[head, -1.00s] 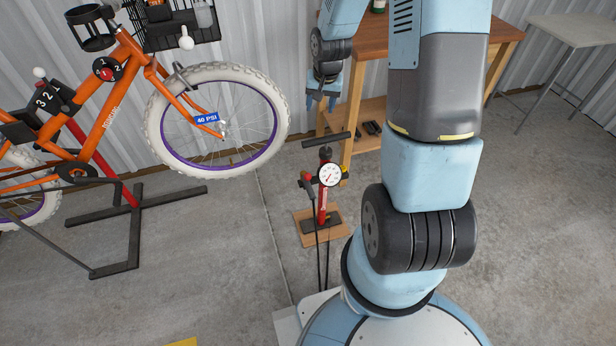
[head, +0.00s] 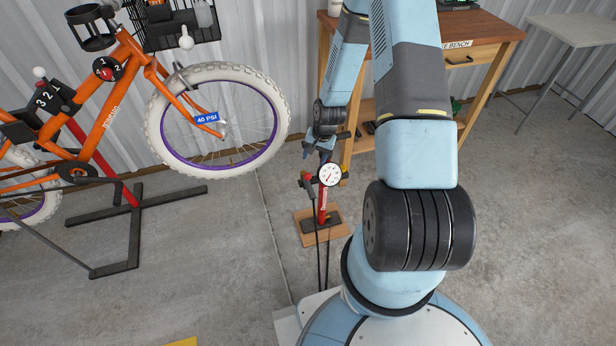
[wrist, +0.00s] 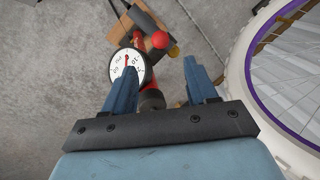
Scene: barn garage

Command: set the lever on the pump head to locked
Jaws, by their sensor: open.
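The red floor pump (head: 322,205) stands upright on a wooden board, with a round white gauge (head: 330,174) near its top. A small dark part with a red tip (head: 307,180), which looks like the pump head and lever, sits at the pump's left side. In the wrist view a red ball (wrist: 161,40) and a smaller yellow one show just beyond the fingers; the lever's setting cannot be made out. My gripper (head: 317,154) is open and empty above the pump, by its black handle, which it partly hides. Its two fingers (wrist: 160,68) are apart, with the gauge (wrist: 127,66) beside the left one.
An orange bicycle (head: 120,90) with a white front tyre (head: 272,100) is held in a stand to the left. A wooden workbench (head: 480,40) stands behind and to the right. Black hoses (head: 322,262) run from the pump toward my base.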

